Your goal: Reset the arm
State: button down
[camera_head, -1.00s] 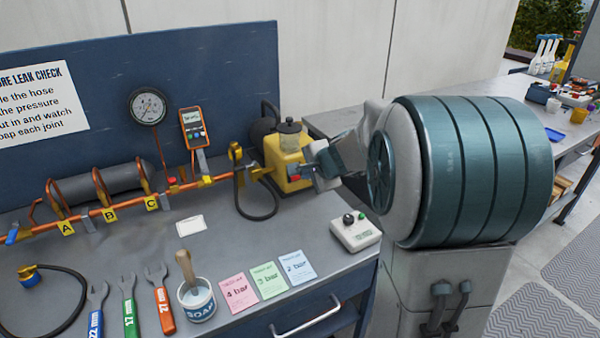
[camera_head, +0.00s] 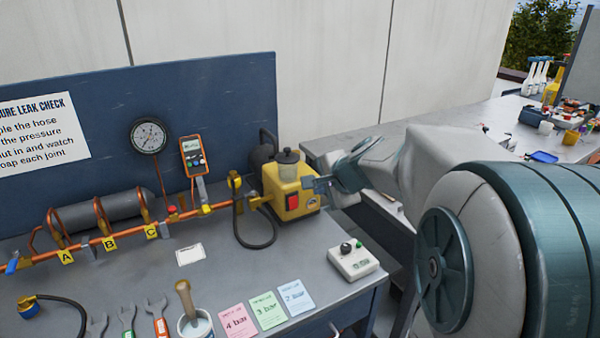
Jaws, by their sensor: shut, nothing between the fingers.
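My arm reaches in from the right, its large teal and white link filling the right side of the head view. My gripper (camera_head: 309,184) is at the far end of the arm, in front of the upper right part of the yellow pump (camera_head: 283,196). It is small in view and appears shut, with nothing seen in it. I cannot tell whether it touches the pump. The pump's red switch (camera_head: 292,202) shows just below the gripper.
The bench (camera_head: 215,262) holds copper pipework (camera_head: 90,248), a gauge (camera_head: 148,137), a control box (camera_head: 353,261), coloured cards (camera_head: 268,309), a soap pot (camera_head: 194,325) and several wrenches. A blue back panel (camera_head: 220,110) stands behind. A second bench (camera_head: 480,130) with bottles is at right.

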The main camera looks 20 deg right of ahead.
jog(key=shift+a, duration=0.1)
jog(key=s+a+n+g+h+p, duration=0.1)
jog(key=s+a+n+g+p, duration=0.2)
jog(key=s+n, duration=0.4)
jog(key=s+a+n+g+h+p, duration=0.1)
jog(key=s+a+n+g+p, duration=0.2)
jog(key=s+n, duration=0.5)
jog(key=s+a+p, duration=0.1)
jog(key=s+p, duration=0.1)
jog(key=s, duration=0.6)
jog(key=shift+s+g, duration=0.15)
jog(key=shift+g, duration=0.25)
jog(key=shift+r, duration=0.1)
